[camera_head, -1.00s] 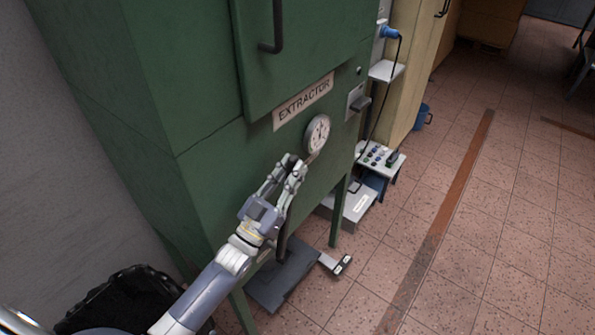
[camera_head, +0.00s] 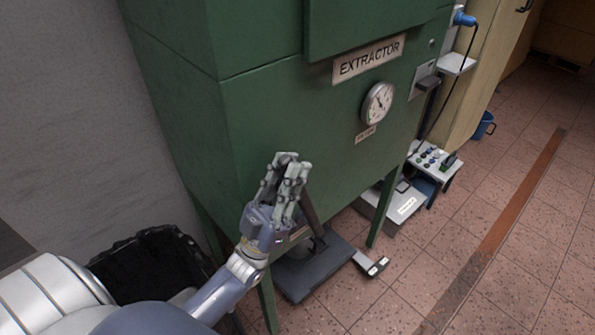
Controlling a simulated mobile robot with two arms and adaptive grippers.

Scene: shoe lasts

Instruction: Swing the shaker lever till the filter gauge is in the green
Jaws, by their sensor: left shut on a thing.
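The green extractor cabinet (camera_head: 290,110) fills the middle of the view. The round white filter gauge (camera_head: 378,103) is on its front, below the EXTRACTOR sign, with a small label under it. Its needle and any green band are too small to read. My left gripper (camera_head: 287,172) is shut on the upper end of the shaker lever, in front of the cabinet's lower front and left of and below the gauge. The dark lever (camera_head: 311,213) slants down to the right from the fingers; its upper end is hidden by them. My right gripper is out of view.
A black-lined bin (camera_head: 150,262) stands left of the cabinet. A dark flat plate (camera_head: 315,272) lies under it. The tiled floor further right is clear.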

